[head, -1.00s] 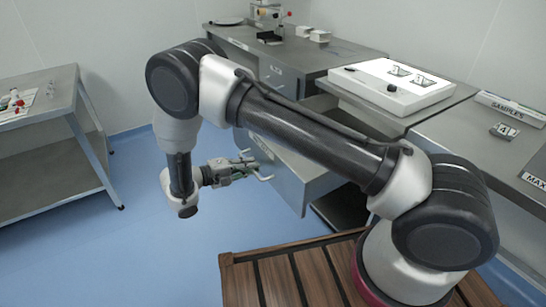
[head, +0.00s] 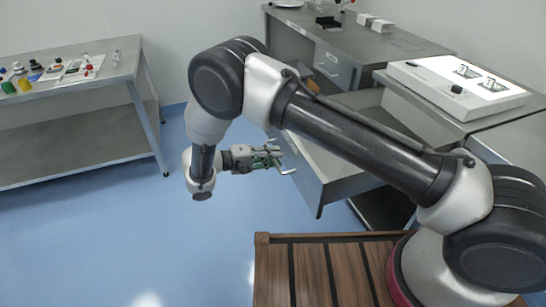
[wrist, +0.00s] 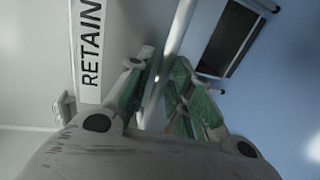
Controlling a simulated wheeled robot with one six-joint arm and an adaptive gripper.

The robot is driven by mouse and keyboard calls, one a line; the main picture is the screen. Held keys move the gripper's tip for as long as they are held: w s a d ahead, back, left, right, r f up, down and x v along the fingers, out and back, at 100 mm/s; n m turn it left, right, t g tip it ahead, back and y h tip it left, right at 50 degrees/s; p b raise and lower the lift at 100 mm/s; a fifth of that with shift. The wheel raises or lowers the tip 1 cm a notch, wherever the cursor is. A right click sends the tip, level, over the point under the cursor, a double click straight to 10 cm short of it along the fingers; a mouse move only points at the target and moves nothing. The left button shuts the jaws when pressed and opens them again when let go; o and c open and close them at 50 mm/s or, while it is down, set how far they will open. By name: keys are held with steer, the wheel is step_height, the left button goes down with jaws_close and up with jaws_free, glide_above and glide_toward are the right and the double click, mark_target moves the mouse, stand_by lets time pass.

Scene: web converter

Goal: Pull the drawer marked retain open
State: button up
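The drawer marked RETAIN (head: 345,186) stands pulled out from the grey bench, its open inside partly showing behind my arm in the head view. Its RETAIN label (wrist: 87,52) shows sideways at the left of the wrist view. The bar handle (wrist: 181,25) runs between the fingers of my gripper (wrist: 164,75). The fingers are drawn close together around the bar, and I take them as shut on it. In the head view my gripper (head: 275,156) is at the drawer's front, with the handle's ends showing on either side.
A white device (head: 450,80) stands on the bench to the right of the drawer. A grey side table (head: 70,90) with small bottles stands at the left. The blue floor (head: 130,225) between is clear. A wooden-slatted deck (head: 320,270) lies in front.

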stand_by(0.3)
steer(key=v, duration=1.2)
steer(key=shift+w, duration=0.1)
